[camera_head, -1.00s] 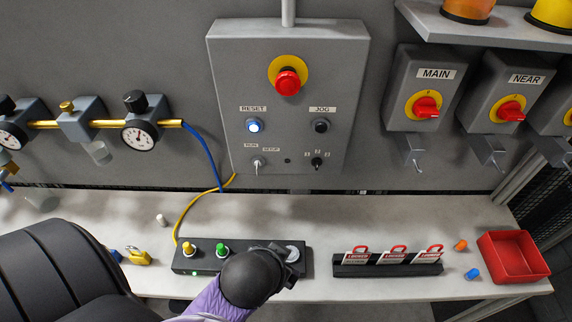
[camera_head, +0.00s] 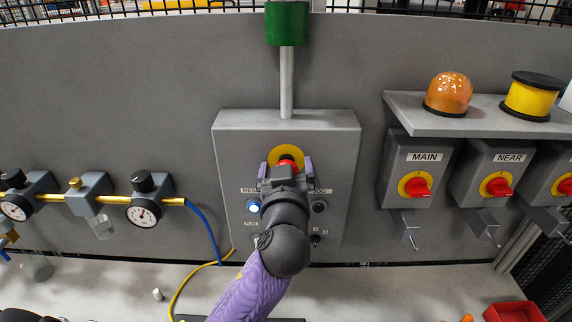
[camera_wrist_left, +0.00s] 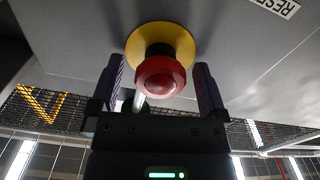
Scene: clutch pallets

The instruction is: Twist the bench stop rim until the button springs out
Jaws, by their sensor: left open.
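The stop button is a red mushroom head (camera_head: 289,157) on a yellow round plate (camera_head: 286,152), high on the grey control box (camera_head: 236,135). My left gripper (camera_head: 285,165) is in front of it, open, with a purple-lined finger on each side. In the left wrist view the red button (camera_wrist_left: 161,77) sits between the two spread fingers, with a visible gap on both sides. The yellow plate (camera_wrist_left: 160,42) lies behind it. In the head view my gripper hides the lower part of the button. My right gripper is in neither view.
A lit blue reset button (camera_head: 253,206) and a black jog button (camera_head: 319,206) flank my wrist. Switch boxes with red knobs (camera_head: 417,187) hang to the right under a shelf (camera_head: 490,120). Gauges (camera_head: 143,212) are on the left wall. A red bin (camera_head: 514,312) stands on the bench.

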